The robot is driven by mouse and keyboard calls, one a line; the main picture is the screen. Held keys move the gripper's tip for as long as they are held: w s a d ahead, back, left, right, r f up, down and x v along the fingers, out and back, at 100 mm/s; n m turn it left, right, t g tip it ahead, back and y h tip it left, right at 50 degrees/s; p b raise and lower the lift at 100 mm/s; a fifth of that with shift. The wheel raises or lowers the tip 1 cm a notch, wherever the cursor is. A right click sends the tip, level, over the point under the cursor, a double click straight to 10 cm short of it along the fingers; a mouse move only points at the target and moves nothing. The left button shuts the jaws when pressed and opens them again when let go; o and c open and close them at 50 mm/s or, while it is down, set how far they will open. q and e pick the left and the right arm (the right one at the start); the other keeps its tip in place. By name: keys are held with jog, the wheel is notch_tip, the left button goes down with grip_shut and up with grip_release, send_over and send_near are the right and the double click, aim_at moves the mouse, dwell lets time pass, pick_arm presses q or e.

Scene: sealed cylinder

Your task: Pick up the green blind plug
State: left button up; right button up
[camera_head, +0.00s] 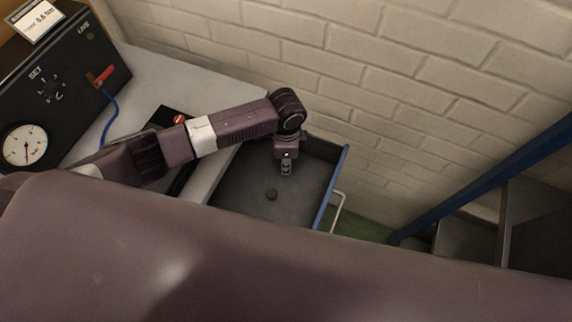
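A small dark round object (271,194) lies on the floor of the open drawer (232,195). It may be the blind plug, but I cannot make out a green colour on it. My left gripper (286,172) points down over the drawer, above and slightly right of the object in the picture, and apart from it. Its fingers are too small to show whether they are open or shut, and I see nothing held. My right gripper is not in view.
The drawer has a blue front (332,188) with a pale handle (338,211). A black test box (60,75) with a gauge (22,146), a red lever (101,76) and a blue hose (110,120) stands on the grey bench (165,78). A brick wall (400,80) closes the back. A blue-framed shelf (480,190) stands right.

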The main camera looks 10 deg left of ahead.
pick_arm(q)
jog(key=shift+r, duration=0.1)
grip_shut()
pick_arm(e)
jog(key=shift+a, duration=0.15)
pick_arm(q)
jog(key=shift+r, duration=0.35)
notch_tip(320, 180, up, 19)
jog(key=b, duration=0.2)
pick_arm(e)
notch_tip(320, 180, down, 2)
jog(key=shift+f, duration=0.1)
pick_arm(q)
jog(key=shift+a+r, duration=0.1)
jog(key=shift+r, duration=0.05)
